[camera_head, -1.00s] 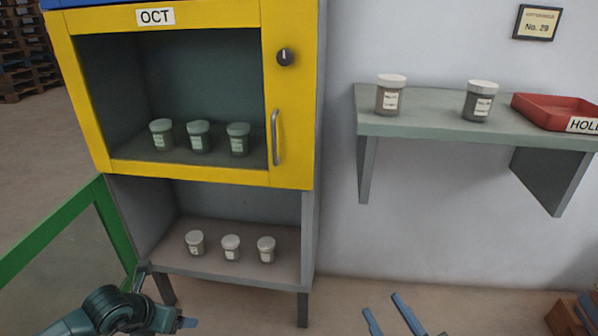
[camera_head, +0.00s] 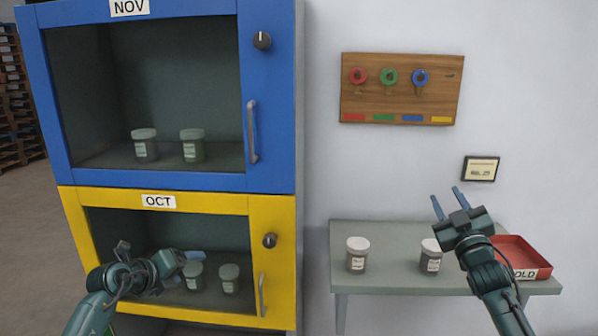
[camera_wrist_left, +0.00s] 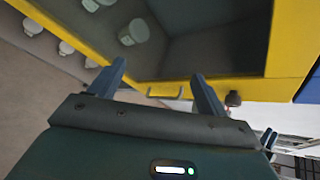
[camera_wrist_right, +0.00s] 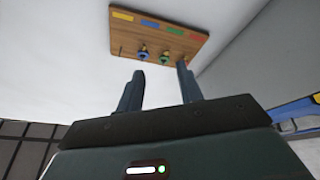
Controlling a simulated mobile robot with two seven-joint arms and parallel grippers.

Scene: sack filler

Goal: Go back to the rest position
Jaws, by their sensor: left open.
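My left gripper (camera_head: 190,260) is in front of the yellow OCT cabinet (camera_head: 274,215) in the head view, hiding part of its inside. In the left wrist view its two fingers (camera_wrist_left: 155,85) are apart with nothing between them. My right gripper (camera_head: 450,202) is raised in front of the wall, above the shelf. Its fingers (camera_wrist_right: 158,88) are apart and empty in the right wrist view, pointing toward the wooden key board.
The blue NOV cabinet (camera_head: 272,90) stands on the OCT one; both doors are shut. Lidded jars (camera_head: 357,254) and a red HOLD tray (camera_head: 520,257) are on the wall shelf (camera_head: 390,276). The key board (camera_head: 401,88) holds red, green and blue tags. A small framed sign (camera_head: 480,168) hangs below it.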

